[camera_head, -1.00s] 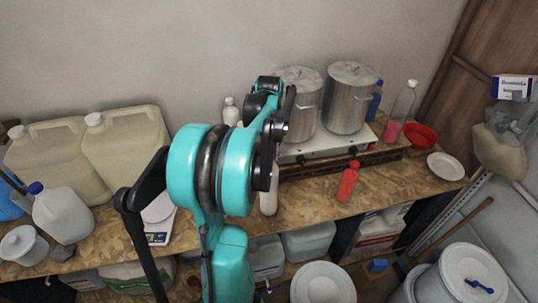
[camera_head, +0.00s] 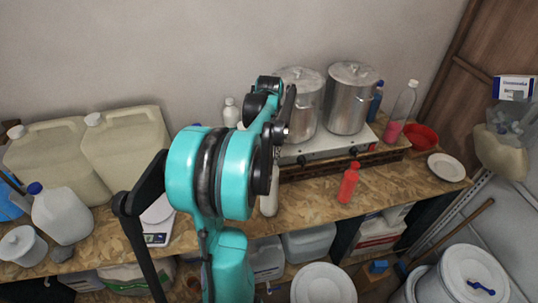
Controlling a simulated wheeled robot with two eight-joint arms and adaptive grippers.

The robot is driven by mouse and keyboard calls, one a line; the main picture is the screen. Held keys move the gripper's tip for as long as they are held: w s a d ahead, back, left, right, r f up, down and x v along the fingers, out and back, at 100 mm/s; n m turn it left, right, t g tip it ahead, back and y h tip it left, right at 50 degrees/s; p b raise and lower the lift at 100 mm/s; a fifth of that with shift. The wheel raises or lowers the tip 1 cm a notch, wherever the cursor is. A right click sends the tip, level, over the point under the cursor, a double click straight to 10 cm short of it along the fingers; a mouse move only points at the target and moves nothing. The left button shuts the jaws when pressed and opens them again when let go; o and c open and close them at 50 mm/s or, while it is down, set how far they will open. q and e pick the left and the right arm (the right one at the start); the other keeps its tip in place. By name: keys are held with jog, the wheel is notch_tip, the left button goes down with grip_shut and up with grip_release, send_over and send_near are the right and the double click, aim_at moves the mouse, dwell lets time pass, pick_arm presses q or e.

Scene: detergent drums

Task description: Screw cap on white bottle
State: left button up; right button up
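A white bottle (camera_head: 269,201) stands on the wooden bench, partly hidden behind my teal arm. Its top is covered by the arm, so I cannot tell whether a cap is on it. Another small white bottle (camera_head: 231,113) with a pale top stands farther back, left of the pots. One arm rises from the bottom, left of the middle, and I take it as my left arm. Its dark end (camera_head: 277,135) is above the nearer white bottle. The fingertips are not clear, so I cannot tell whether they touch or hold anything. No second gripper shows. I see no loose cap.
Two steel pots (camera_head: 348,98) stand on a white stove (camera_head: 325,147). A red bottle (camera_head: 348,184) stands in front of it, with a red bowl (camera_head: 420,137) and white plate (camera_head: 447,167) to the right. Large jugs (camera_head: 127,151) and a scale (camera_head: 157,239) are left. Bare bench lies around the red bottle.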

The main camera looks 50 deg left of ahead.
pick_arm(q)
jog(key=m, duration=0.5)
jog(key=shift+m, duration=0.4)
jog(key=o, duration=0.5)
jog(key=n, duration=0.3)
jog(key=shift+n+b, duration=0.3)
jog(key=shift+b, duration=0.1)
jog(key=shift+n, duration=1.1)
